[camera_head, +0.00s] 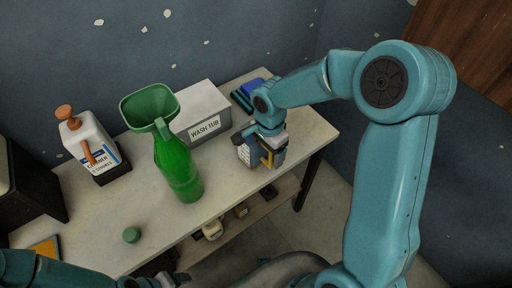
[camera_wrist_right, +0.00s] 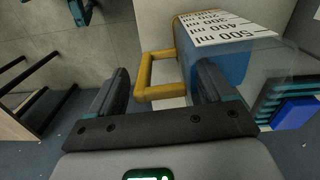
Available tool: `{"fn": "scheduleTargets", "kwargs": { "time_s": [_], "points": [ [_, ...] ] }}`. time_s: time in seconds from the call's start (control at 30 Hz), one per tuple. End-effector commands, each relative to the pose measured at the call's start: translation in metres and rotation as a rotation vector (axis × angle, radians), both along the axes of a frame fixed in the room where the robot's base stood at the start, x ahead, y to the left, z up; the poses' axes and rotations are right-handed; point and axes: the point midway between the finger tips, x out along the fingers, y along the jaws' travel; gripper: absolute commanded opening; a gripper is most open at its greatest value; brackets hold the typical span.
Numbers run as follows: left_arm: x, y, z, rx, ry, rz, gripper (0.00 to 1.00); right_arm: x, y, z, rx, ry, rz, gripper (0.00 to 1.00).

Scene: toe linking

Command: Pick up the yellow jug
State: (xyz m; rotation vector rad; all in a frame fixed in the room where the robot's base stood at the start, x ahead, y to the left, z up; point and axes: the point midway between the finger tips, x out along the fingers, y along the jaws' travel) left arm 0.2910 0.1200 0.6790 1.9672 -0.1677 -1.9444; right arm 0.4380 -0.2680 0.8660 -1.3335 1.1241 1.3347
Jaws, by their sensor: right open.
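The jug (camera_head: 243,155) stands near the right end of the table, partly hidden by my right gripper (camera_head: 271,146). It has a yellow handle (camera_wrist_right: 146,78) and a white label with ml marks (camera_wrist_right: 225,28). In the right wrist view, my right gripper (camera_wrist_right: 163,82) is open, with one finger on each side of the yellow handle. I cannot tell whether either finger touches the handle. My left gripper (camera_head: 155,282) is at the bottom edge of the head view, largely cut off, away from the jug.
A green bottle with a funnel (camera_head: 178,165) stands mid-table. A grey wash tub box (camera_head: 203,112) and blue items (camera_head: 247,92) sit behind the jug. A lower shelf (camera_head: 225,228) holds small items.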

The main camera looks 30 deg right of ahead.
Motion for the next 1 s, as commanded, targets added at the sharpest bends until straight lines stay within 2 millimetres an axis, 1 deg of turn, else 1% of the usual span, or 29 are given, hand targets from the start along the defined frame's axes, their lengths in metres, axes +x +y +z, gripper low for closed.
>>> {"fn": "scheduleTargets", "kwargs": {
  "time_s": [0.03,0.1,0.27,0.3,0.37,0.4,0.47,0.5,0.53,1.0],
  "points": [
    [0.0,0.0,0.0003,0.0,0.0,0.0,0.62,-0.0005,-0.0001,-0.0041,0.001,0.002,-0.001,0.81],
    [0.0,0.0001,0.0002,0.0,0.0,0.0,0.62,-0.0001,-0.0001,-0.0062,0.001,0.0,-0.001,0.81],
    [0.0,0.0,0.0001,0.0,0.0,0.0,0.62,0.0,-0.0002,-0.0061,0.0,-0.001,-0.001,0.81],
    [0.0,0.0,0.0001,0.0,0.0,0.0,0.62,0.0,-0.0002,-0.0061,0.0,-0.001,-0.001,0.74],
    [0.0,0.0,0.0001,0.0,0.0,0.0,0.62,0.0,-0.0002,-0.006,0.0,-0.001,-0.001,0.55],
    [0.0,0.0,0.0001,0.0,0.0,0.0,0.62,0.0,-0.0002,-0.0059,0.0,-0.001,-0.001,0.42],
    [0.0,0.0,0.0001,0.0,0.0,0.0,0.62,0.0,-0.0002,-0.0058,0.0,-0.001,-0.001,0.22],
    [0.0,0.0,0.0001,0.0,0.0,0.0,0.62,0.0,-0.0002,-0.0058,0.0,-0.001,-0.001,0.09],
    [0.0,0.0,0.0001,0.0,0.0,0.0,0.62,0.0,-0.0002,-0.0057,0.0,-0.001,-0.001,0.0],
    [0.0,0.0,0.0003,0.0,0.0,0.0,0.62,0.0008,-0.0003,-0.0017,0.0,-0.003,-0.001,0.0]
  ]
}}
